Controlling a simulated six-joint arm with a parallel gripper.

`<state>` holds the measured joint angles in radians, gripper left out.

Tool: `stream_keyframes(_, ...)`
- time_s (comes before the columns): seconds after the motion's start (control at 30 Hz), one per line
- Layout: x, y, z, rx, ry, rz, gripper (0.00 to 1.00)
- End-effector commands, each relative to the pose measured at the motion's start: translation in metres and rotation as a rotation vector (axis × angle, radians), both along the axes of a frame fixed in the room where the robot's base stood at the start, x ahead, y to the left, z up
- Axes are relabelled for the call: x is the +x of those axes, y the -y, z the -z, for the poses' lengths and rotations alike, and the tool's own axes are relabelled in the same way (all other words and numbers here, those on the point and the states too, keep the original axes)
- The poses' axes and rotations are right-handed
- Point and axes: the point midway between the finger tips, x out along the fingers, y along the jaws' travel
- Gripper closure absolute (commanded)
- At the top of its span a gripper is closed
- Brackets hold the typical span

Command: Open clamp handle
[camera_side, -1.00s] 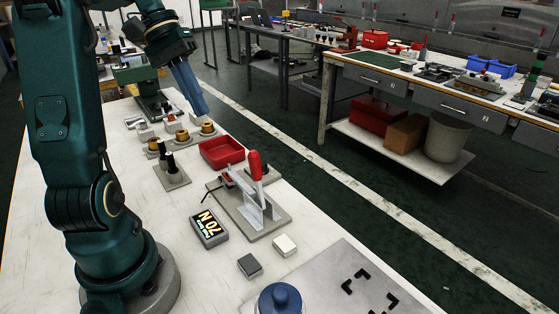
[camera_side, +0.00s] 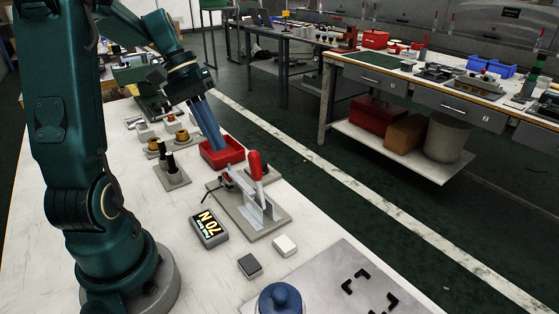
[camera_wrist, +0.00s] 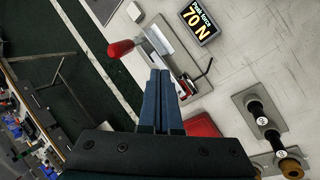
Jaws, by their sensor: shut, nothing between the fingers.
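The clamp (camera_side: 252,205) stands on a grey base plate on the white bench. Its red handle (camera_side: 255,165) points up and leans slightly left in the side view. In the wrist view, the red handle grip (camera_wrist: 121,48) lies ahead of the fingers and left of them. My gripper (camera_side: 216,148) is shut and empty, with its long blue fingers pointing down over the red tray, behind the clamp and to its left. The fingertips (camera_wrist: 160,73) also show in the wrist view, appearing near the clamp's base. They are apart from the handle.
The red tray (camera_side: 233,158) is below my fingers. A display block reading 70 N (camera_side: 209,228) lies left of the clamp. Black cylinders (camera_side: 171,163) on a plate and several brass pieces (camera_side: 182,135) stand nearby. A blue knob (camera_side: 281,299) is at the front.

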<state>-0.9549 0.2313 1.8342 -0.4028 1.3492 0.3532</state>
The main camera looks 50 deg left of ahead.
Motion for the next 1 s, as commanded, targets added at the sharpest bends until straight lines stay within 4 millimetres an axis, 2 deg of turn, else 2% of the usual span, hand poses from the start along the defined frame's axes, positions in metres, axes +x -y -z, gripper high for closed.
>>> stream_keyframes(0.1, 0.003, 0.011, 0.020, -0.006, -0.005, 0.002, 1.00)
stream_keyframes(0.17, 0.006, 0.016, 0.026, -0.002, -0.003, 0.004, 1.00)
stream_keyframes(0.3, 0.016, 0.033, 0.020, 0.002, 0.001, 0.006, 1.00)
stream_keyframes(0.5, 0.022, 0.045, 0.017, 0.001, 0.001, 0.001, 1.00)
stream_keyframes(1.0, 0.023, 0.047, 0.015, 0.009, 0.000, 0.000, 1.00)
